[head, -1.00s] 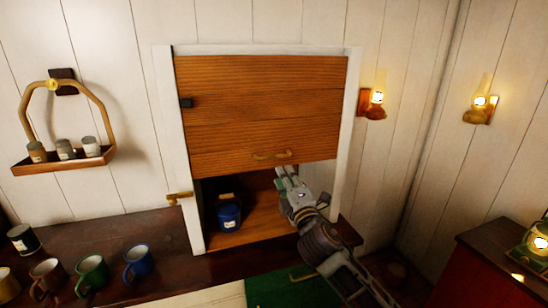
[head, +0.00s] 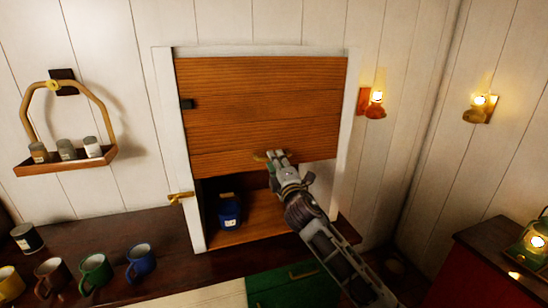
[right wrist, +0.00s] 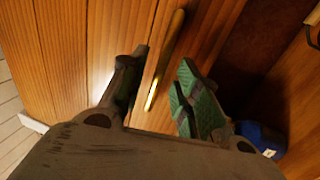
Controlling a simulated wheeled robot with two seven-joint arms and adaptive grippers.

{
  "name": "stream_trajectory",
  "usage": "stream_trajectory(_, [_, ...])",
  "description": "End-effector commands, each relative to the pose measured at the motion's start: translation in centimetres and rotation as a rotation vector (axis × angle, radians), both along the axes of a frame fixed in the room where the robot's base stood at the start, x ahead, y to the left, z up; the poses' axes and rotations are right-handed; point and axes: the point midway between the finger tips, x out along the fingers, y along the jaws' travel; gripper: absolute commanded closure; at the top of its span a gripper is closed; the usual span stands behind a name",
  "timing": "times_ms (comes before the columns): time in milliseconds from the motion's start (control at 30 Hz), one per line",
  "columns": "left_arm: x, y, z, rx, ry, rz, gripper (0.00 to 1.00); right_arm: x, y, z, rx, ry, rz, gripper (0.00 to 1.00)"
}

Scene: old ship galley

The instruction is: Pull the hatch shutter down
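The wooden hatch shutter (head: 262,100) is partly lowered in its white frame, with an opening below it. Its brass handle (head: 262,156) sits near the lower edge and also shows in the right wrist view (right wrist: 165,62). My right gripper (head: 275,158) is at the handle in the head view. In the right wrist view my right gripper (right wrist: 155,85) is open, with its green-padded fingers on either side of the handle. Contact with the handle cannot be told. My left gripper is not in view.
A blue container (head: 229,211) stands inside the opening. A brass latch (head: 180,197) is on the frame's left side. Several mugs (head: 140,262) stand on the dark counter at left. A hanging shelf (head: 68,165) holds jars, and lamps (head: 375,103) hang on the right.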

Motion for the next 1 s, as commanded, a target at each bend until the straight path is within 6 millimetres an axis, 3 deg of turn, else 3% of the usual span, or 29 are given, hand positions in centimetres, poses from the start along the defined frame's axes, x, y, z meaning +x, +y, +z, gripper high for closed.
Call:
stream_trajectory(300, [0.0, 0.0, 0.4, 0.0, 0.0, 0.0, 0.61, 1.9, 0.6, 0.5, 0.001, -0.001, 0.0, 0.68])
stream_trajectory(733, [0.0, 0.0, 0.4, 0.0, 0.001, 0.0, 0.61, 2.2, 0.7, 0.5, 0.0, -0.001, 0.0, 0.68])
stream_trajectory(1000, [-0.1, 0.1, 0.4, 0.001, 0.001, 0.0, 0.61, 2.2, 0.7, 0.5, 0.0, 0.0, 0.0, 1.0])
